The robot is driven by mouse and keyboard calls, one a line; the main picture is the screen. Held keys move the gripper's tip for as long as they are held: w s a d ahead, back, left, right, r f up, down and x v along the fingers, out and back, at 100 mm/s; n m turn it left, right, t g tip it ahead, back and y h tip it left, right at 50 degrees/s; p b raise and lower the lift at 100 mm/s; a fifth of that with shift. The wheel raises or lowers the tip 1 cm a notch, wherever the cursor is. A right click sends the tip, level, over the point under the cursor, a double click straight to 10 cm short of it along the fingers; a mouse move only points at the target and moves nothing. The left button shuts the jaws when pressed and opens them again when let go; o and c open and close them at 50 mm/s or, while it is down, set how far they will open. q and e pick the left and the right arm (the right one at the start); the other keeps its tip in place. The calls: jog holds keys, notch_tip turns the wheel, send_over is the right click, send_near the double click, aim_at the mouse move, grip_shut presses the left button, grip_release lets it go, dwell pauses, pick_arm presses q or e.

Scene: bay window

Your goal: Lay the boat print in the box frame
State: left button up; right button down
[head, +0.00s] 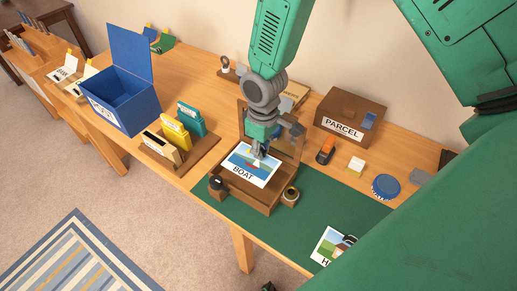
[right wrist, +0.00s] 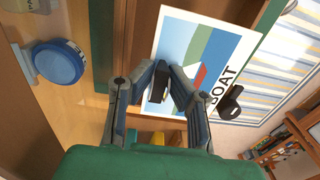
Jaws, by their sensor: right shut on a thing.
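The boat print (head: 247,171), a white-bordered card with a sailing picture and the word BOAT, lies roughly flat over the brown box frame (head: 234,195). It also shows in the right wrist view (right wrist: 182,46). My right gripper (head: 259,157) points down at the print and is shut on a small dark grip on its face (right wrist: 160,82). I cannot tell whether the print rests inside the frame or hovers just above it. The frame's hinged lid (head: 288,142) stands open behind it, partly hidden by my gripper. My left gripper is not in view.
The frame stands on a green mat (head: 322,205). A dark knob (head: 216,183) and a round roll (head: 290,196) flank it. Another print (head: 327,242) lies at the mat's front. A parcel box (head: 349,115), blue disc (head: 386,187), file rack (head: 172,150) and open blue box (head: 120,97) stand around.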

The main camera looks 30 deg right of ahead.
aim_at(259, 161)
jog(key=shift+d+f, duration=0.1)
jog(key=f+b, duration=0.1)
jog(key=f, duration=0.1)
jog(key=a+f+b, duration=0.1)
jog(key=f, duration=0.1)
jog(key=shift+d+f+b, duration=0.15)
jog(key=shift+f+b, duration=0.2)
jog(key=shift+f, duration=0.4)
jog(key=shift+d+f, duration=0.2)
jog(key=shift+f, duration=0.3)
jog(key=shift+a, duration=0.25)
jog(key=shift+d, duration=0.15)
jog(key=shift+p, duration=0.3)
dwell(0.6)
